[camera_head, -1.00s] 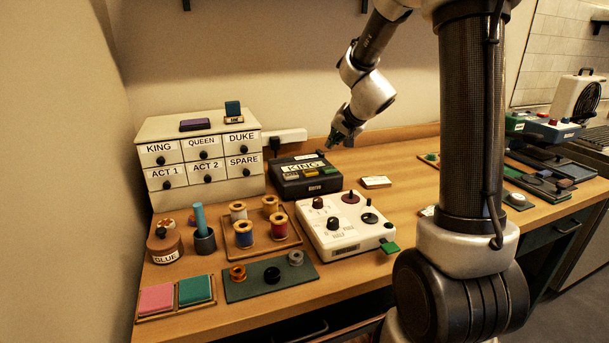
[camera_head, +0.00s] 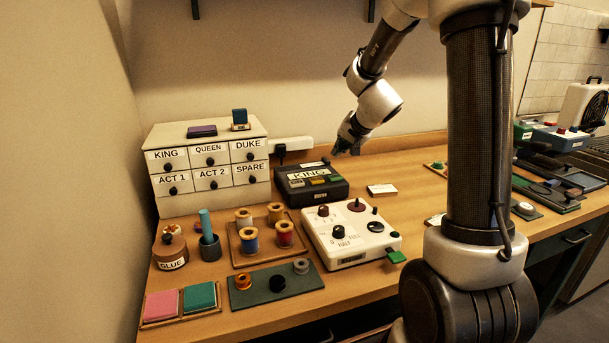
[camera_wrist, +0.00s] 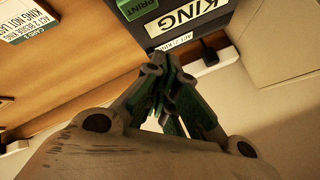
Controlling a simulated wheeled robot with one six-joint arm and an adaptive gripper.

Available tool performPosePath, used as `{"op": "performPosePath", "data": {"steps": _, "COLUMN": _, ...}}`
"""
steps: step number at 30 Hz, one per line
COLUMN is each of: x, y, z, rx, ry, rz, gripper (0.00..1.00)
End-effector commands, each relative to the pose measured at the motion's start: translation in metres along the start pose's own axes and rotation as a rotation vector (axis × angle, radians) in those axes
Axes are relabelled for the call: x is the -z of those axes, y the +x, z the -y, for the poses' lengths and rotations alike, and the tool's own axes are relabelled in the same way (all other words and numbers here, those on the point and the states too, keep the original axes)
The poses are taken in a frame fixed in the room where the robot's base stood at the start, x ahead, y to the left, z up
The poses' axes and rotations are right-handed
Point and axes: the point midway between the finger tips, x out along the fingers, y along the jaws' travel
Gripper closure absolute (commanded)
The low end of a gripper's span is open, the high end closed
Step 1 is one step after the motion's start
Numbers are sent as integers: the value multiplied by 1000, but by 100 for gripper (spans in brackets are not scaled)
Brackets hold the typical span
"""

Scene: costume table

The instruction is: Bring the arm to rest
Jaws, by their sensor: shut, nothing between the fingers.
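My gripper (camera_head: 339,149) is above the table near the back wall, just behind and to the right of the black label printer (camera_head: 312,184) marked KING. Its fingers are together and hold nothing. In the wrist view my gripper (camera_wrist: 166,80) points toward the printer's KING strip (camera_wrist: 188,14), with the green PRINT key beside it. The arm is bent down from the upper right, and it appears clear of the printer.
A labelled drawer cabinet (camera_head: 208,210) stands at the left. A white control box (camera_head: 350,262), a thread spool tray (camera_head: 243,264) and a small card (camera_head: 382,190) lie in front. A power strip (camera_head: 294,144) is by the wall. Bare wood shows right of the printer.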

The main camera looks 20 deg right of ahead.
Motion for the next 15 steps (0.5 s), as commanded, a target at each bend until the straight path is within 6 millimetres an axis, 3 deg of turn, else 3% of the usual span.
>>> {"op": "performPosePath", "data": {"steps": 7, "x": -9, "y": 0, "z": 2, "rx": 11, "ry": 29, "rz": 43, "gripper": 100}}
{"op": "performPosePath", "data": {"steps": 11, "x": -52, "y": -7, "z": -14, "rx": -11, "ry": -3, "rz": 202, "gripper": 100}}
{"op": "performPosePath", "data": {"steps": 15, "x": -100, "y": -58, "z": -32, "rx": -53, "ry": -107, "rz": 382, "gripper": 100}}
